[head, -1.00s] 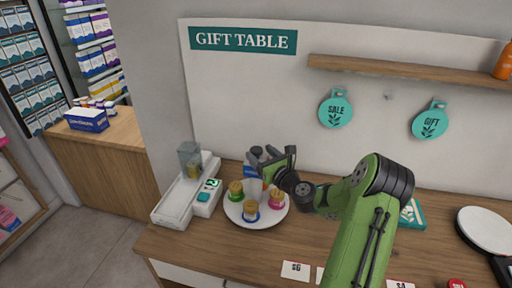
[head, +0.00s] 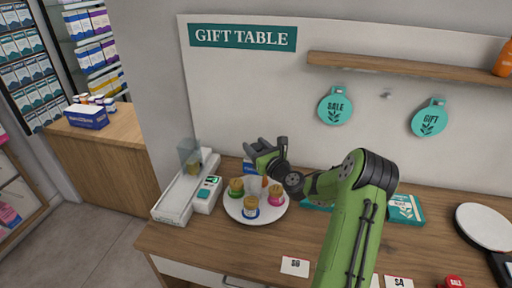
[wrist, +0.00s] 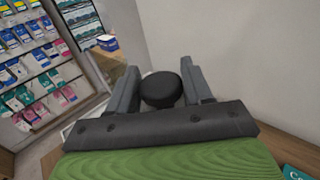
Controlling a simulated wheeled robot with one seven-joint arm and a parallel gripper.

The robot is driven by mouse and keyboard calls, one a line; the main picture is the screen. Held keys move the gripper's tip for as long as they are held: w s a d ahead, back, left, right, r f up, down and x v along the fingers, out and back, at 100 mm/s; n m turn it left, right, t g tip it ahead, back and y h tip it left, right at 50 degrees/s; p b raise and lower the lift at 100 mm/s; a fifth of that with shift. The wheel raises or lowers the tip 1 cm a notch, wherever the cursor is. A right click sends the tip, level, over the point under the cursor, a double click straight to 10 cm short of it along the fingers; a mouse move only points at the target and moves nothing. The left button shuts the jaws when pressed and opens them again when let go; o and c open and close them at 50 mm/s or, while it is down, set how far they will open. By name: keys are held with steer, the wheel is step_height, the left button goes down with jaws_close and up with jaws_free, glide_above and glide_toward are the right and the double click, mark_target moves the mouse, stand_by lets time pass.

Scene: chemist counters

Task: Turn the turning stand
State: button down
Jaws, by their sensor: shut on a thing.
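The turning stand (head: 233,214) is a white round plate on the wooden counter, in the head view. Several small jars with tan lids stand on it: a green one (head: 236,190), a blue one (head: 251,211) at the front and a pink one (head: 276,199) at the right. A pale translucent piece stands near its middle. My gripper (head: 259,160) is above the stand's rear. In the wrist view its two fingers are on either side of a black round knob (wrist: 161,89), shut on it. How the knob joins the stand is hidden.
A white device with a clear box (head: 186,188) stands close at the stand's left. A teal box (head: 405,211), a round white-topped device (head: 486,226) and price cards (head: 295,266) are to the right. A wall shelf (head: 410,69) and hanging tags are behind.

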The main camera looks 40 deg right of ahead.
steer(key=shift+d+n+y+p, duration=0.1)
steer(key=shift+n+y+p, duration=0.3)
steer(key=shift+n+y, duration=0.3)
steer(key=shift+n+y+p, duration=0.7)
steer(key=shift+n+y, duration=0.4)
steer(key=shift+y, duration=0.7)
steer(key=shift+n+g+y+p, duration=0.25)
steer(key=shift+n+g+y, duration=0.4)
steer(key=shift+y, duration=0.45)
steer(key=shift+n+g+y+p, duration=0.2)
steer(key=shift+n+g+y, duration=0.25)
steer(key=shift+n+y, duration=0.5)
steer(key=shift+n+g+y+b, duration=0.85)
steer(key=shift+n+g+y, duration=0.35)
steer(key=shift+y, duration=0.75)
steer(key=shift+n+g+y+b, duration=0.5)
steer(key=shift+g+y+b, duration=0.05)
steer(key=shift+g+y, duration=0.05)
steer(key=shift+n+g+y+b, duration=0.4)
steer(key=shift+n+b, duration=0.05)
steer(key=shift+n, duration=0.05)
steer(key=shift+r, duration=0.1)
steer(key=c, duration=0.6)
jaws_free()
